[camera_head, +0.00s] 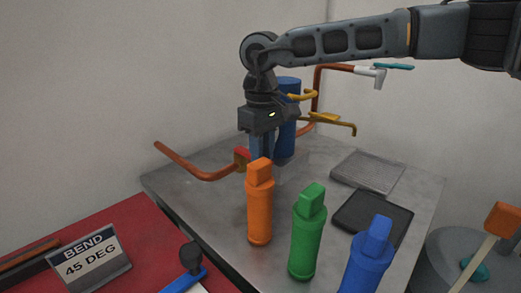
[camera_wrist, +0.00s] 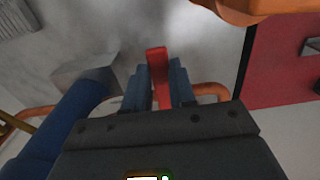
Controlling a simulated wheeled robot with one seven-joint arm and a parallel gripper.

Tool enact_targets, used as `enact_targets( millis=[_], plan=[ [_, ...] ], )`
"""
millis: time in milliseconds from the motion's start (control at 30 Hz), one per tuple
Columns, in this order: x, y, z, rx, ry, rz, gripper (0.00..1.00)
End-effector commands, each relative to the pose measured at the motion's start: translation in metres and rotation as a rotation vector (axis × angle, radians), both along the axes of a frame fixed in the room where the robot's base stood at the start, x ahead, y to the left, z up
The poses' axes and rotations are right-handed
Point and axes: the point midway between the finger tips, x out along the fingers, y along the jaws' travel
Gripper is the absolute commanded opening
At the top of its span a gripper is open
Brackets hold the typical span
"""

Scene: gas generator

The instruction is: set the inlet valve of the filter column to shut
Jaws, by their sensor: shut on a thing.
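The filter column (camera_head: 287,88) is an upright blue cylinder at the back of the grey bench, partly hidden behind my gripper. It also shows in the wrist view (camera_wrist: 62,132) at the left. My gripper (camera_head: 262,150) points down just in front of the column. Its fingers are shut on a red valve handle (camera_wrist: 157,62), which stands between the fingertips in the wrist view. A bit of the red handle (camera_head: 241,153) shows left of the fingers, at the end of the copper pipe (camera_head: 195,172). The valve body is mostly hidden.
Orange (camera_head: 260,210), green (camera_head: 306,238) and blue (camera_head: 367,262) bottles stand close in front of my gripper. A grey mesh plate (camera_head: 368,171) and dark tray (camera_head: 355,222) lie right. A red table (camera_head: 110,225) adjoins left.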

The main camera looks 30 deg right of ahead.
Motion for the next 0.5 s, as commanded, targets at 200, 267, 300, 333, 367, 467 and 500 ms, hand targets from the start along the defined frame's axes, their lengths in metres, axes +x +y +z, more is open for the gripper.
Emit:
enact_targets(
  millis=[200, 267, 300, 333, 367, 467, 500],
  plan=[
    [0.0018, -0.0009, 0.0014, -0.001, -0.006, 0.013, 0.00],
    [0.0019, -0.0009, 0.0014, -0.001, -0.006, 0.013, 0.00],
    [0.0019, -0.0009, 0.0015, -0.001, -0.006, 0.013, 0.00],
    [0.0020, -0.0009, 0.0015, -0.001, -0.006, 0.013, 0.00],
    [0.0020, -0.0009, 0.0015, 0.000, -0.007, 0.013, 0.00],
    [0.0021, -0.0008, 0.0016, 0.000, -0.007, 0.013, 0.00],
    [0.0022, -0.0008, 0.0016, 0.000, -0.007, 0.013, 0.26]
  ],
)
